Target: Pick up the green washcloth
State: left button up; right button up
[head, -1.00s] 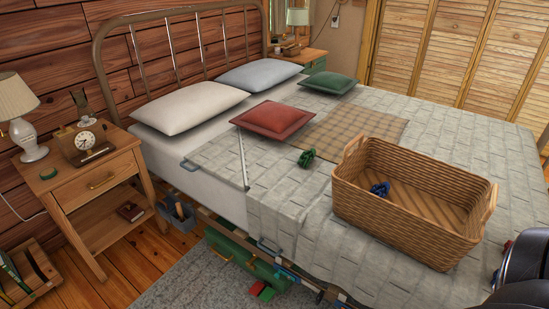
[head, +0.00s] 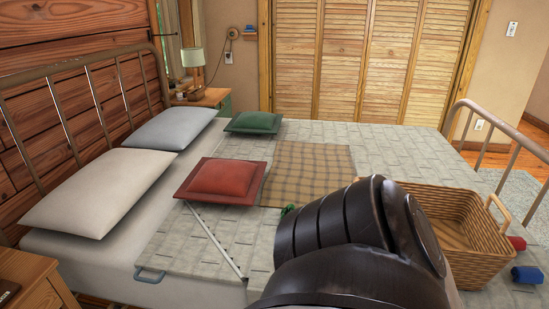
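The green washcloth (head: 288,209) is a small dark green crumpled thing on the grey quilt (head: 190,262). It lies just right of the red cushion and near the plaid blanket's lower edge. Only a sliver of it shows, because a dark, thick link of my arm covers the rest. Neither of my grippers shows in the head view, so I cannot see their fingers or what they hold.
A wicker basket (head: 484,268) stands on the bed at the right, partly behind my arm. A blue roll (head: 527,275) and a red one (head: 517,243) are beside it. The red cushion (head: 220,181), green cushion (head: 253,122) and plaid blanket (head: 308,170) lie beyond.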

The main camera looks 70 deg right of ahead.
aim_at(291, 207)
jog(key=z, duration=0.8)
jog(key=i, duration=1)
jog(key=z, duration=0.95)
